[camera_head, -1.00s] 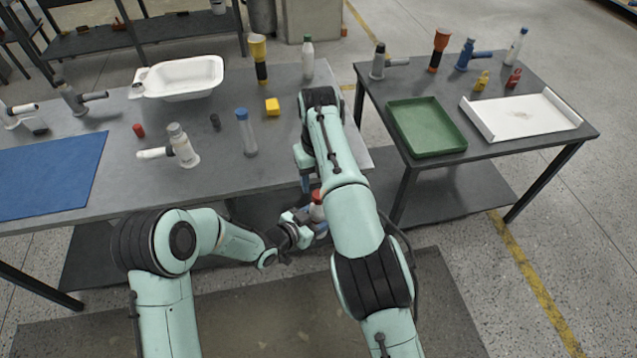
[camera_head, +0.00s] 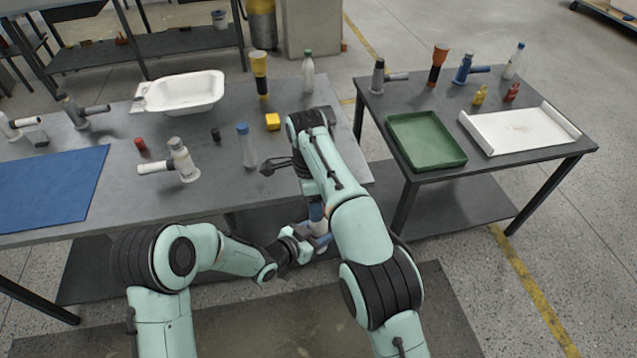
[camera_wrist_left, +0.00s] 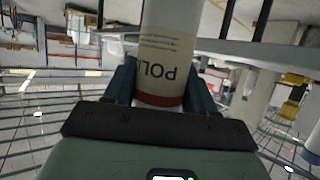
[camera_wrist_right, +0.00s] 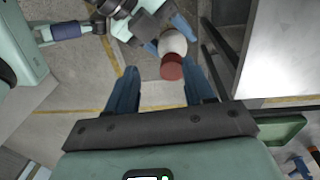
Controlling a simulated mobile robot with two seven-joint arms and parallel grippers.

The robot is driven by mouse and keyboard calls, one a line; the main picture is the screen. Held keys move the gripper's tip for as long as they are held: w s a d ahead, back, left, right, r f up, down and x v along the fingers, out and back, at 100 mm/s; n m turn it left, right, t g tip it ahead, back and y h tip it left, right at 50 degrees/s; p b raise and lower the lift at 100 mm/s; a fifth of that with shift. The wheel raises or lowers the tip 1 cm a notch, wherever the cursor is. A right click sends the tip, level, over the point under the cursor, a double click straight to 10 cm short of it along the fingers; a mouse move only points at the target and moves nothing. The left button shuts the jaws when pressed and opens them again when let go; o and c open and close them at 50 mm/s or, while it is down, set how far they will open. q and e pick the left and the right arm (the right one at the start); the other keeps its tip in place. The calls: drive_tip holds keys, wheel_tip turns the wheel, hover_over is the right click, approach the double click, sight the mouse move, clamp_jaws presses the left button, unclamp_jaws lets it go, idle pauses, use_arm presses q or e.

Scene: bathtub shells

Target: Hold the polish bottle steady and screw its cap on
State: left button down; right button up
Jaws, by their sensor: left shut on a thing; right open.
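The polish bottle (camera_wrist_left: 166,55) is white with a cream label reading "POL" and a red band. My left gripper (camera_wrist_left: 160,82) is shut around its body. In the right wrist view the bottle (camera_wrist_right: 173,43) shows its white shoulder with a red cap (camera_wrist_right: 172,68) at its end; I cannot tell how tightly the cap sits. My right gripper (camera_wrist_right: 160,72) is open, its fingertips on either side of the cap in the picture, closer to the right finger. I see no contact. In the head view my right arm hides the cap.
The bottle is held in front of the grey table (camera_head: 215,200). A loose red cap (camera_head: 140,145), a blue-capped bottle (camera_head: 246,148) and a yellow block (camera_head: 272,121) stand on it. A side table at right carries a green tray (camera_head: 428,143) and a white tray (camera_head: 520,130).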

drive_tip(key=r+n, duration=0.1)
drive_tip(key=n, duration=1)
drive_tip(key=r+n, duration=0.1)
drive_tip(key=n, duration=1.1)
drive_tip(key=r+n, duration=0.1)
drive_tip(key=n, duration=1)
drive_tip(key=shift+w, duration=0.25)
drive_tip(key=n, duration=0.4)
drive_tip(key=r+n, duration=0.1)
drive_tip(key=n, duration=0.1)
drive_tip(key=shift+w+d+r+n+t, duration=0.1)
drive_tip(key=shift+w+d+n+t, duration=0.15)
drive_tip(key=shift+d+n+t, duration=0.05)
drive_tip(key=n, duration=0.2)
drive_tip(key=r+n, duration=0.1)
drive_tip(key=n, duration=0.1)
drive_tip(key=shift+w+d+y, duration=0.2)
drive_tip(key=shift+d+y, duration=0.1)
drive_tip(key=shift+f, duration=0.1)
hover_over(318, 230)
drive_tip(key=w, duration=0.2)
drive_tip(key=shift+w+f, duration=0.15)
drive_tip(key=shift+f, duration=3.85)
